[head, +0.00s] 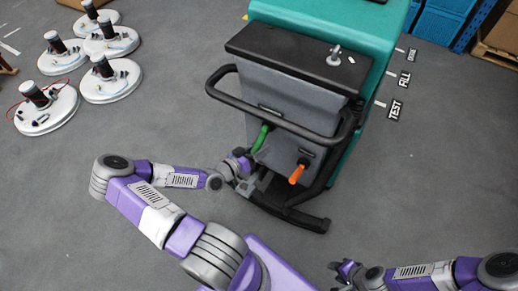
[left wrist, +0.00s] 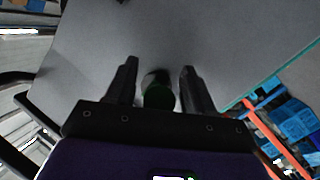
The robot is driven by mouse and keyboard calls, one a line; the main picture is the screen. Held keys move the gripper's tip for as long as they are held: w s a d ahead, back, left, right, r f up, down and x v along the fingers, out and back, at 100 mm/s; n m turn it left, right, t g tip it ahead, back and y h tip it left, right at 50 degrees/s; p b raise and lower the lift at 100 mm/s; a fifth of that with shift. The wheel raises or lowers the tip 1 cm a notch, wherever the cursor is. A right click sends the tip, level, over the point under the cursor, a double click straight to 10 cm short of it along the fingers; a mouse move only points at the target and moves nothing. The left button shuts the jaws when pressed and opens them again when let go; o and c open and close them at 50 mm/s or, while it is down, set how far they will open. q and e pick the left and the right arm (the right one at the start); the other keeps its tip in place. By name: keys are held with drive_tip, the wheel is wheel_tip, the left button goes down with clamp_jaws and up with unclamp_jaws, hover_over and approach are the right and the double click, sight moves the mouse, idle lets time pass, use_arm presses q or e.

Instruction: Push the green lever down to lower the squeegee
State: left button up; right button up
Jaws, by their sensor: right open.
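The green lever (head: 261,138) is on the grey rear panel of the teal scrubber machine, under the black handle bar. My left gripper (head: 246,160) is at the lever's lower end. In the left wrist view its two fingers (left wrist: 158,82) stand apart, with the dark green lever end (left wrist: 160,95) between them and narrow gaps on both sides. Whether they touch it is hard to tell. The black squeegee (head: 295,214) is low at the machine's rear, partly hidden by my left arm. My right gripper (head: 345,272) is open and empty at the bottom edge of the head view.
An orange lever (head: 298,172) is to the right of the green one. The black handle bar (head: 270,118) loops around the grey panel (head: 285,105). Several round white scrubber heads (head: 45,112) stand on the floor at the left. The floor at right is clear.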

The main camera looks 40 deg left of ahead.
use_arm(q)
drive_tip(key=s+a+p, duration=0.1)
drive_tip(key=s, duration=0.6)
drive_tip(key=shift+s+r+p, duration=0.25)
drive_tip(key=shift+r+p, duration=0.1)
drive_tip(key=shift+p, duration=0.05)
use_arm(e)
drive_tip(key=shift+r, duration=0.85)
use_arm(q)
drive_tip(key=shift+s+a, duration=0.1)
use_arm(e)
drive_tip(key=shift+s, duration=0.1)
